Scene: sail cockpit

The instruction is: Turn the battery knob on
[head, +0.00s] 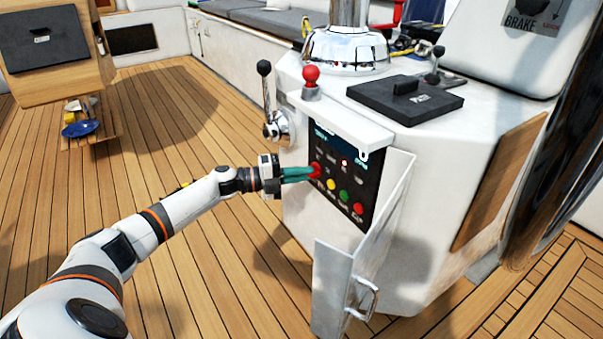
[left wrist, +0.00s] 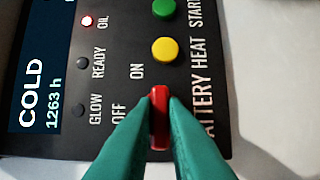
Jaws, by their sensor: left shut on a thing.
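The battery knob (left wrist: 159,118) is a red bar on the black engine panel, and in the left wrist view it sits between my two green fingertips. In the head view the red knob (head: 315,170) shows at the panel's left edge. My left gripper (head: 298,174) is shut on it; it also shows in the left wrist view (left wrist: 159,125). The words ON and OFF stand to the left of the knob in the left wrist view, with BATTERY printed to its right. The red OIL lamp (left wrist: 88,21) is lit and the display (left wrist: 38,75) reads COLD, 1263 h. My right gripper is out of view.
A yellow button (left wrist: 165,50) and a green button (left wrist: 166,8) sit on the same panel. The panel's white door (head: 350,255) hangs open at the right. A chrome lever (head: 267,100) with a black ball stands beside the console.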

